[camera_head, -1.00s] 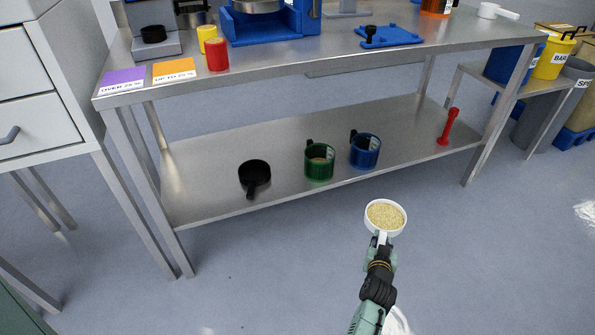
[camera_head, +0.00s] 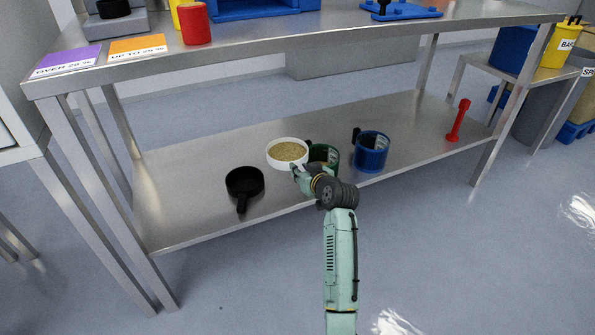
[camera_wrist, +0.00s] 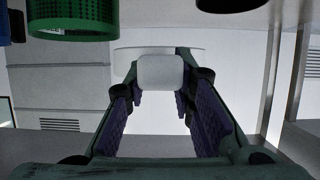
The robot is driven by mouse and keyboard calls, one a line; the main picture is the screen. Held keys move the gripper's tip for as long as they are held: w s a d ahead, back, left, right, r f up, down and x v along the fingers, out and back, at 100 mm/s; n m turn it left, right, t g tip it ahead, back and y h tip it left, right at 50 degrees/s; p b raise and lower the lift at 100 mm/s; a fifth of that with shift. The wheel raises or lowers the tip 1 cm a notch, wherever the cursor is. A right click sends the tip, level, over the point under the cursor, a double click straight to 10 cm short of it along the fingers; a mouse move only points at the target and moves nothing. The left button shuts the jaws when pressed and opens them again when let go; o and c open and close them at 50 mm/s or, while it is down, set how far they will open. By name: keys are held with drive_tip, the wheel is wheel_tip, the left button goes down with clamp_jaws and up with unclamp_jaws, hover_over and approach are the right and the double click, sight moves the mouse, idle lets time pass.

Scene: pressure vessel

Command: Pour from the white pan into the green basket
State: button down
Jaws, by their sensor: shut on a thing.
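The white pan (camera_head: 288,153) is full of tan grains and looks level in the head view. My gripper (camera_head: 297,172) is shut on its handle; the white handle also shows between the fingers in the wrist view (camera_wrist: 160,72). The green basket (camera_head: 331,157) stands on the lower shelf just right of the pan, partly hidden by my arm. Its green wall shows at the upper left of the wrist view (camera_wrist: 75,14). The pan appears beside the basket, not over it.
A black pan (camera_head: 244,183) lies on the lower shelf (camera_head: 190,222) to the left. A blue basket (camera_head: 372,152) stands right of the green one, and a red tool (camera_head: 459,120) farther right. The upper tabletop (camera_head: 300,35) overhangs the shelf.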

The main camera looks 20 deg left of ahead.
sight(301, 160)
drive_tip(key=shift+d+r, duration=0.15)
drive_tip(key=shift+r, duration=0.1)
drive_tip(key=shift+w+d+r+m+g+y+p, duration=0.3)
drive_tip(key=shift+w+d+r+m+g+p, duration=0.2)
drive_tip(key=shift+w+d+r+m+p, duration=0.3)
drive_tip(key=shift+w+d+f, duration=0.1)
drive_tip(key=shift+w+f, duration=0.1)
drive_tip(key=shift+f, duration=0.2)
drive_tip(key=shift+w+d+r+m+g+y, duration=0.25)
drive_tip(key=shift+w+d+m+y, duration=0.1)
drive_tip(key=shift+w+d+m, duration=0.2)
drive_tip(key=shift+w+d+r+m+g+y, duration=0.15)
drive_tip(key=shift+w+d+m+g+y, duration=0.15)
drive_tip(key=shift+w+d+m, duration=0.2)
drive_tip(key=shift+w, duration=0.1)
